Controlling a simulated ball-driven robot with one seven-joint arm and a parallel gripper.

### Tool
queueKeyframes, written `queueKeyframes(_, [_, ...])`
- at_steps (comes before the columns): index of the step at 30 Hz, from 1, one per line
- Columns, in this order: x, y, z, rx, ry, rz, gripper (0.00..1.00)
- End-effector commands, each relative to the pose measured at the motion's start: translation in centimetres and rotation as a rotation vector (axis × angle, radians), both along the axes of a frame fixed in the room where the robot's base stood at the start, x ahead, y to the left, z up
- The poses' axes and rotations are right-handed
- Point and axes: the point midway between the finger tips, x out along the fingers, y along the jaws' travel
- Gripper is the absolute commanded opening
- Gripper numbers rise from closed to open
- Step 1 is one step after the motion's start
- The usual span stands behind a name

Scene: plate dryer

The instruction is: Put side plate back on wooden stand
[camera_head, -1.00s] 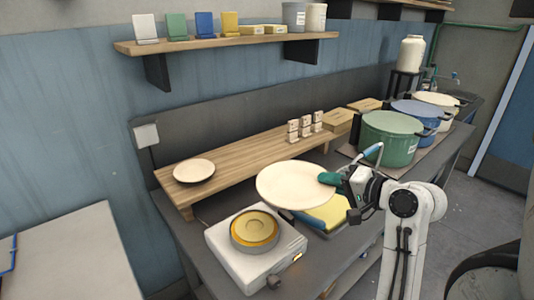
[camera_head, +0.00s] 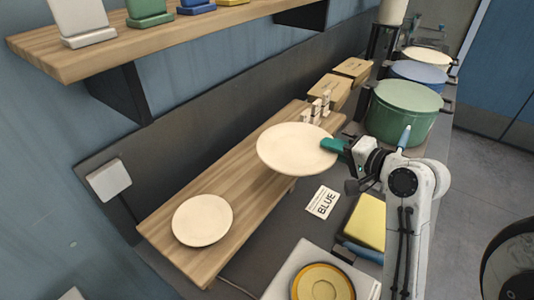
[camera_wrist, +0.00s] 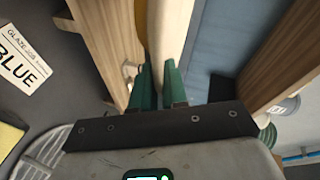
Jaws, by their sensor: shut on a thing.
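My gripper (camera_head: 334,146) is shut on the right edge of a cream plate (camera_head: 290,148). The plate is held roughly level over the right half of the wooden stand (camera_head: 228,180). I cannot tell whether it touches the stand. In the wrist view the green fingertips (camera_wrist: 157,88) pinch the plate's edge (camera_wrist: 170,30), with the wooden boards (camera_wrist: 112,35) behind. A second, smaller-looking plate (camera_head: 202,220) lies flat on the stand's near left end.
Small white blocks (camera_head: 316,108) and cardboard boxes (camera_head: 334,88) stand beyond the held plate. A green pot (camera_head: 403,110) is to the right. A "BLUE" card (camera_head: 322,202), a yellow block (camera_head: 366,222) and a white appliance (camera_head: 318,278) lie in front. A shelf (camera_head: 90,58) hangs above.

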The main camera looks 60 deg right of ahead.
Motion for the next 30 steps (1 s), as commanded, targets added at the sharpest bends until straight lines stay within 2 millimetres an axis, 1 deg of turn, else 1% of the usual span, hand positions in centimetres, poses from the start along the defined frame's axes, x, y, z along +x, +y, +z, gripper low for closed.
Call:
queueKeyframes(3, [1.8,-0.4,-1.3,-0.004,-0.004,0.003,0.00])
queueKeyframes(5, [3.0,-0.7,-1.2,0.001,-0.003,0.003,0.00])
queueKeyframes(13, [8.9,-2.1,-3.8,0.000,-0.001,0.002,0.00])
queueKeyframes(15, [9.8,-2.4,-5.4,0.003,0.000,0.002,0.00])
queueKeyframes(18, [11.1,-2.7,-7.0,0.003,0.000,0.001,0.00])
queueKeyframes(21, [12.0,-3.0,-8.2,-0.001,-0.002,0.000,0.00])
queueKeyframes(28, [13.2,-3.3,-9.6,0.000,-0.002,0.001,0.00])
queueKeyframes(29, [13.4,-3.4,-9.9,-0.001,-0.002,0.000,0.00])
queueKeyframes(30, [13.3,-3.4,-10.5,0.002,0.000,-0.002,0.00])
